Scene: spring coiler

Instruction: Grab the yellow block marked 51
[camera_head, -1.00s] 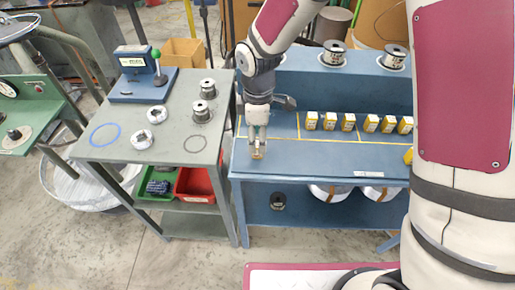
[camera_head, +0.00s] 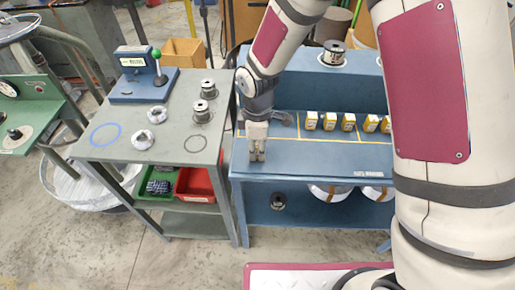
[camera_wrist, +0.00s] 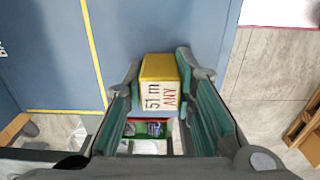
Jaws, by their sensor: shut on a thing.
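The yellow block marked 51 (camera_wrist: 160,68) shows in the wrist view between the two fingers of my gripper (camera_wrist: 160,100). Its top is yellow, and its white label reads "51" with red lettering beside it. The fingers are shut on its sides. In the head view my gripper (camera_head: 257,156) points down over the left front part of the blue bench (camera_head: 320,160). The block is hidden or too small to make out there. I cannot tell its exact height above the bench.
Several other yellow blocks (camera_head: 330,122) stand in a row further back on the bench. A grey table (camera_head: 170,140) on the left carries metal spools and a blue device (camera_head: 143,75). A green bin (camera_head: 150,185) and a red bin (camera_head: 197,184) sit below its top.

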